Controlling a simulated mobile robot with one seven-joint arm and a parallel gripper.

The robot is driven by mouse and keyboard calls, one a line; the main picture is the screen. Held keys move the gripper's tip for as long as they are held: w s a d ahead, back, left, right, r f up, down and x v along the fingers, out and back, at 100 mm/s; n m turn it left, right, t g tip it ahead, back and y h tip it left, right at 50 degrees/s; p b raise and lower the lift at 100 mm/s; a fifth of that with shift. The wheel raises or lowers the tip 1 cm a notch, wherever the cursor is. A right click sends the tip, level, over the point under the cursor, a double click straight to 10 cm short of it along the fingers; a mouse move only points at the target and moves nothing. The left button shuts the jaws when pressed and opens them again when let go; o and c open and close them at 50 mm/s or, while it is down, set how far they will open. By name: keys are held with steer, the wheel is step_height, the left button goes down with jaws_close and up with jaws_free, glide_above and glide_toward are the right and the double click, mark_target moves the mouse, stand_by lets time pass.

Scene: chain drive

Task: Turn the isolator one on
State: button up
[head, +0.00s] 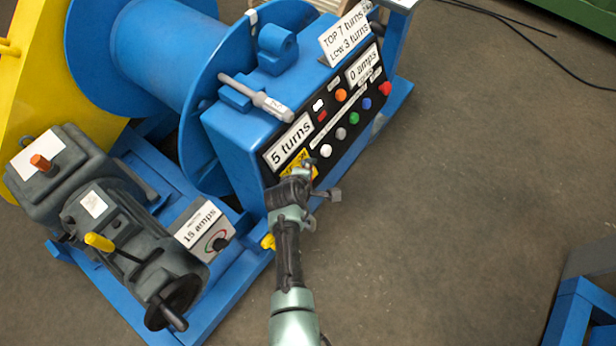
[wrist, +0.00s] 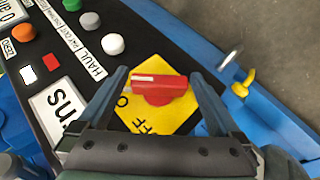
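The isolator is a red handle (wrist: 160,88) on a yellow square plate (wrist: 148,115) at the lower end of the black control panel. In the wrist view the handle lies crosswise, with a white mark on its left part. "OFF" lettering shows in part on the plate. My gripper (wrist: 160,76) is open, with one finger on each side of the handle. I cannot tell whether the fingers touch it. In the head view my gripper covers the handle, and only part of the yellow plate (head: 299,160) shows.
The blue winch cabinet (head: 235,140) carries white, grey, green, blue, red and orange buttons and signs reading "5 turns" (head: 287,141) and "0 amps". A grey motor (head: 110,210) and a "15 amps" box (head: 200,225) stand left. A yellow hook-shaped part (wrist: 243,84) is beside the panel.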

steer(key=p+v, duration=0.3)
steer(key=v, duration=1)
stand_by(0.5)
